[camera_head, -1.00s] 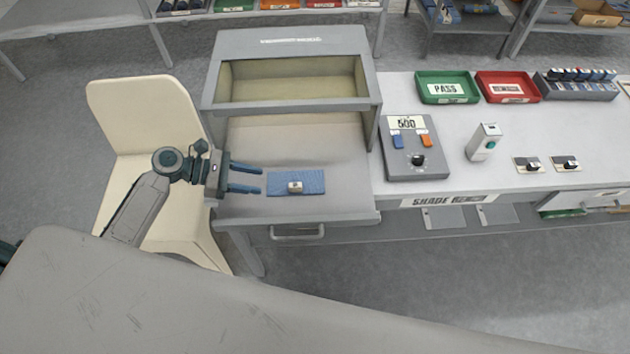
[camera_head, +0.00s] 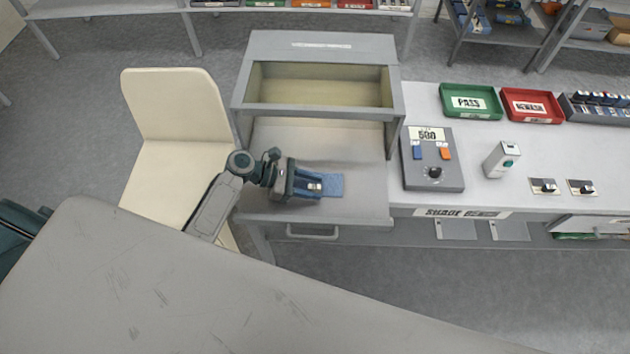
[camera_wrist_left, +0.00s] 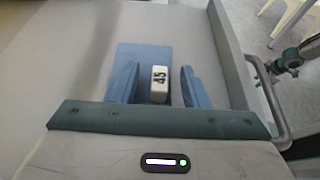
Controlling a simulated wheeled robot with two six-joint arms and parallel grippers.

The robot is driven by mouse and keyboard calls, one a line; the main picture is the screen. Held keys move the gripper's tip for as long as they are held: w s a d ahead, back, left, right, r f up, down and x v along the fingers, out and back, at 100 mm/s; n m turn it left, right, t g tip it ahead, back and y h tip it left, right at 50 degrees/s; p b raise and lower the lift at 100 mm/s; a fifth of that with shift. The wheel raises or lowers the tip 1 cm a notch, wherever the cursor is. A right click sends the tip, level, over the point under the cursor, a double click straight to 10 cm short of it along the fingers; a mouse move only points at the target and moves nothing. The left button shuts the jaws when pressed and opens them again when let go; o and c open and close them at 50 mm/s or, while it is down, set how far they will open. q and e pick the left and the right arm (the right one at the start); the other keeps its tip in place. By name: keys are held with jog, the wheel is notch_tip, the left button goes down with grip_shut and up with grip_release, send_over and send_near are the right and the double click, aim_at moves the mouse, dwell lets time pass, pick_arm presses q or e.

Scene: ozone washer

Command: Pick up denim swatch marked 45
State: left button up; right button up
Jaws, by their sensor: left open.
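The denim swatch (camera_head: 334,184) lies flat on the grey open-fronted booth's floor, near its front edge. In the left wrist view the swatch (camera_wrist_left: 145,54) carries a small white block (camera_wrist_left: 159,83) marked 45. The block also shows in the head view (camera_head: 315,186). My left gripper (camera_head: 316,186) is open, with its blue fingers over the swatch on either side of the block. In the left wrist view the gripper (camera_wrist_left: 155,82) has visible gaps beside the block. The fingers hide part of the swatch. My right gripper is not in view.
A control box (camera_head: 432,172) reading 500 stands to the right. A cream chair (camera_head: 180,105) stands at left. The booth floor (camera_head: 310,145) behind the swatch is clear.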

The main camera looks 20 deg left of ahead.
pick_arm(q)
jog(key=shift+c, duration=0.4)
grip_shut()
